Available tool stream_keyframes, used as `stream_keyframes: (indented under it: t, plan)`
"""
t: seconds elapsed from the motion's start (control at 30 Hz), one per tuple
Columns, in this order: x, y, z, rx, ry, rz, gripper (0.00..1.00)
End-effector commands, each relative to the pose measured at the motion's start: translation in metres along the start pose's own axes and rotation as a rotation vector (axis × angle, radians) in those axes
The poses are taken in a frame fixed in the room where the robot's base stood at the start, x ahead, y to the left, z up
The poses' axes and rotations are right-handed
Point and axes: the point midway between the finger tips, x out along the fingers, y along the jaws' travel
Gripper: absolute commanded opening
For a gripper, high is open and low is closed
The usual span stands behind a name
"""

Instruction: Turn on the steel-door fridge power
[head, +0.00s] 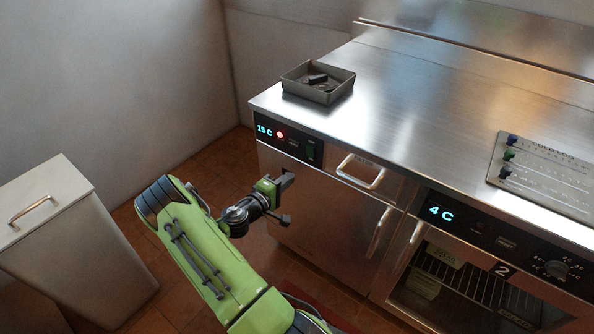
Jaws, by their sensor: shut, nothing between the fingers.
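The steel-door fridge (315,225) is the left unit under the steel counter, with a plain metal door and a vertical handle (379,232) at its right side. Its black control panel (290,140) shows "15 C" in blue, a lit red light (280,134) and a dark greenish rocker switch (311,150) at the right end. I cannot tell the switch's position. My gripper (287,180) is shut and empty, in front of the upper fridge door, below and left of the switch and apart from it.
A grey tray (335,93) with dark pieces stands on the counter above the panel. A glass-door fridge (470,285) showing "4 C" stands at right. A lidded grey bin (75,240) stands at left.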

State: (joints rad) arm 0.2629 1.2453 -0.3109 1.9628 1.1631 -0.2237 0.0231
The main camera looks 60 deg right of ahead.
Motion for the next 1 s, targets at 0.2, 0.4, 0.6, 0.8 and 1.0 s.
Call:
stream_keyframes:
  t: [0.2, 0.4, 0.6, 0.8, 1.0]
  plan:
    - [-0.040, -0.009, -0.001, -0.003, 0.002, -0.001, 0.00]
    - [-0.049, -0.012, 0.000, 0.000, -0.001, 0.001, 0.00]
    - [-0.048, -0.012, 0.000, 0.000, 0.000, 0.001, 0.00]
    - [-0.048, -0.012, 0.000, 0.000, 0.000, 0.000, 0.00]
    - [-0.051, -0.006, -0.001, 0.020, -0.008, -0.015, 0.00]
